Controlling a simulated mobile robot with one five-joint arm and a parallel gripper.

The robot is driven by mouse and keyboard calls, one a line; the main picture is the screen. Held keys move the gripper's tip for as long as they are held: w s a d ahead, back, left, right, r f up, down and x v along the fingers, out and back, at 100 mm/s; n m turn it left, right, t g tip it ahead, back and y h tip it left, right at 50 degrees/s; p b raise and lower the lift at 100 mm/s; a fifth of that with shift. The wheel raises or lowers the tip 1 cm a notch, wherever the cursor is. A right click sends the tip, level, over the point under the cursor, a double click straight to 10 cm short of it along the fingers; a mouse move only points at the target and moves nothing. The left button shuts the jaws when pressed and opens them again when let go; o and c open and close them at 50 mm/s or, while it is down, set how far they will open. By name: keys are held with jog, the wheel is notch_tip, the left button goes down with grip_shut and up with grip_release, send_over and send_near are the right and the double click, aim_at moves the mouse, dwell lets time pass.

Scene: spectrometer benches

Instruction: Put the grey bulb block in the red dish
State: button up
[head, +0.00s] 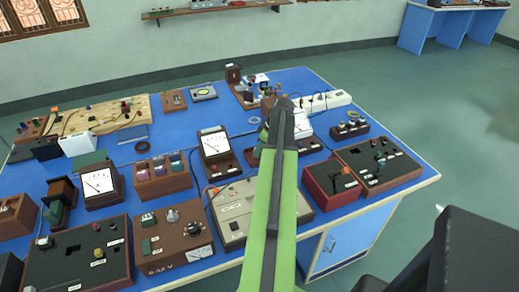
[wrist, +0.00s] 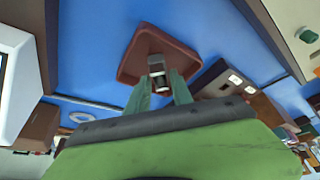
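The red dish (wrist: 132,68) is a shallow, brownish-red square tray on the blue bench top, in the upper middle of the wrist view. The grey bulb block (wrist: 157,78) is small, with a dark top part and a paler lower part. My gripper (wrist: 160,80) has its two green fingers closed in on the block's sides, and the block shows in front of the dish. The height of the block above the dish floor cannot be told. In the head view my green arm covers the gripper and the block.
The blue bench (head: 186,114) is crowded. A white-faced meter (head: 214,143) stands left of my arm, a pale grey box (head: 236,205) lies nearer, and a dark red box (head: 331,182) is on the right. A white power strip (head: 325,101) lies behind. A pale ring (wrist: 82,117) lies left of the dish.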

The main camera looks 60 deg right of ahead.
jog(key=shift+o, duration=1)
jog(key=shift+r, duration=0.1)
jog(key=shift+r+p, duration=0.3)
jog(key=shift+p, duration=0.15)
jog(key=p+v, duration=1)
jog(key=v, duration=0.1)
jog(key=shift+s+r, duration=0.2)
